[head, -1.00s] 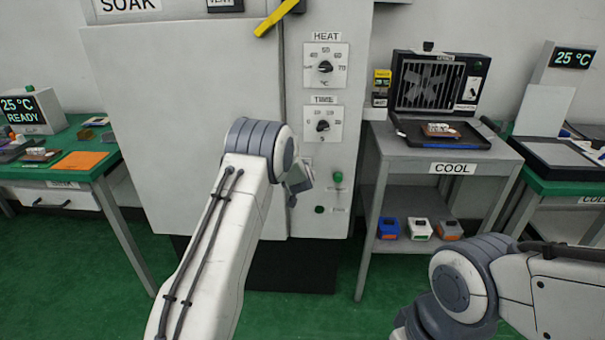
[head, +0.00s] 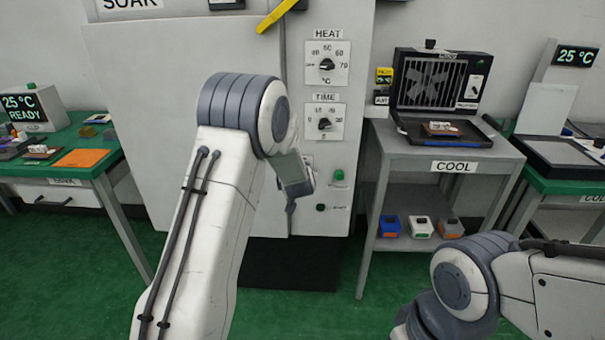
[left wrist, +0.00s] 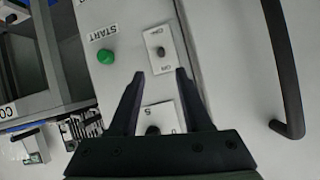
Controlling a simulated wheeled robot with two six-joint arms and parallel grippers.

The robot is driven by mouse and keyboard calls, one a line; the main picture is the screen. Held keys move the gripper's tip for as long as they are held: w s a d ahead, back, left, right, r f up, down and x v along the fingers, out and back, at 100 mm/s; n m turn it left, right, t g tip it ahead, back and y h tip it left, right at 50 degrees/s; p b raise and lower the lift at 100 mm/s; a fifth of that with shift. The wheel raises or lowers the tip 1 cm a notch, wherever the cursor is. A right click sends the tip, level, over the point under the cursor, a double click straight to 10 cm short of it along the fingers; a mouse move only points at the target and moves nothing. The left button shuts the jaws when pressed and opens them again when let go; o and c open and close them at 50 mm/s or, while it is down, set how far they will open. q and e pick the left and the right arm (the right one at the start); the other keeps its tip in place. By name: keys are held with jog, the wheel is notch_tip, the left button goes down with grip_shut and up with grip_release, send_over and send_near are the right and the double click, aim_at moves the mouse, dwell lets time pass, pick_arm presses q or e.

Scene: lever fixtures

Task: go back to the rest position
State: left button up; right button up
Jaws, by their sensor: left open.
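My left arm reaches up in front of the tall SOAK cabinet (head: 190,60) in the head view. Its gripper is mostly hidden behind the wrist there. In the left wrist view my left gripper (left wrist: 158,73) is open, its two dark fingers apart with nothing held between them. Beyond them are the panel's switch plate (left wrist: 160,50), a knob (left wrist: 152,130) and the green START button (left wrist: 105,56). I cannot tell the exact gap to the panel. My right arm is bent at the lower right of the head view; its gripper is out of view.
The HEAT dial (head: 326,64) and TIME dial (head: 324,123) are on the panel. A yellow lever (head: 277,14) is above them. The COOL table (head: 400,146) is to the right, a green bench (head: 100,165) to the left. A black door handle (left wrist: 284,70) shows in the left wrist view.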

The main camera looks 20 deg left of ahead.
pick_arm(q)
jog(key=s+d+r+m+g+h, duration=0.2)
jog(key=s+d+h, duration=0.35)
jog(key=d, duration=0.85)
jog(key=s+d+r+m+g+h, duration=0.1)
jog(key=s+d+m+g, duration=0.1)
jog(key=s+d, duration=0.5)
jog(key=s+d+r+m+g, duration=0.1)
jog(key=s+d+g, duration=0.15)
jog(key=s, duration=0.85)
jog(key=s+a+m+g+y, duration=0.25)
jog(key=s+g, duration=0.25)
jog(key=s, duration=1.7)
notch_tip(320, 180, up, 13)
jog(key=s+p, duration=0.1)
jog(key=p, duration=1.2)
jog(key=shift+a+r+m+h, duration=0.15)
jog(key=shift+a+m+h, duration=0.1)
jog(key=shift+m+h, duration=0.1)
